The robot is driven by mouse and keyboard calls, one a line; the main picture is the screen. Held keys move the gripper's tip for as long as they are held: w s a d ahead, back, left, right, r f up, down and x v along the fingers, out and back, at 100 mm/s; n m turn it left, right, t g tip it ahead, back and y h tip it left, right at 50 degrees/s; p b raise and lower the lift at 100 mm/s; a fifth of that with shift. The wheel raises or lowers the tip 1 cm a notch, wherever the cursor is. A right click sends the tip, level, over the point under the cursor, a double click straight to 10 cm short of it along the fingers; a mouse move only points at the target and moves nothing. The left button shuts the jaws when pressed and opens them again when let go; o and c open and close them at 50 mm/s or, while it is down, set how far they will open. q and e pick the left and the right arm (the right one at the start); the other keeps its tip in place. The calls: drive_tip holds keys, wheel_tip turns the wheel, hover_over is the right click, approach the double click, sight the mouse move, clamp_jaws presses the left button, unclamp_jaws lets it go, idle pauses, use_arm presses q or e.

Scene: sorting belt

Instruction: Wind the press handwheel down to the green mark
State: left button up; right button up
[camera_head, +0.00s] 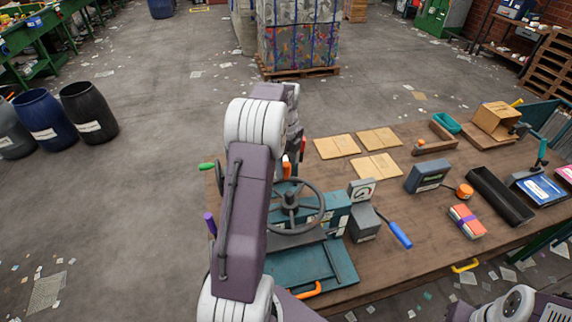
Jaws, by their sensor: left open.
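The press (338,212) is a teal machine on the workbench, with a flat teal base plate (300,264) at its front. Its dark grey spoked handwheel (318,224) lies roughly flat on top, partly hidden on its left by my left arm. My left gripper (294,155) is just beyond the wheel's far rim, open and mostly hidden behind my arm; I cannot tell whether it touches the wheel. I cannot make out a green mark on the press. Part of my right arm shows at the bottom right; its gripper is out of view.
A grey gauge box (362,190) and a blue-handled tool (400,235) stand right of the press. Cardboard sheets (377,165), a black tray (499,196) and a strapped bundle (467,221) lie farther right. Barrels (88,112) stand on the floor at left.

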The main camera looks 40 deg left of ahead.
use_arm(q)
clamp_jaws()
drive_tip(key=shift+s, duration=0.1)
idle(1.2)
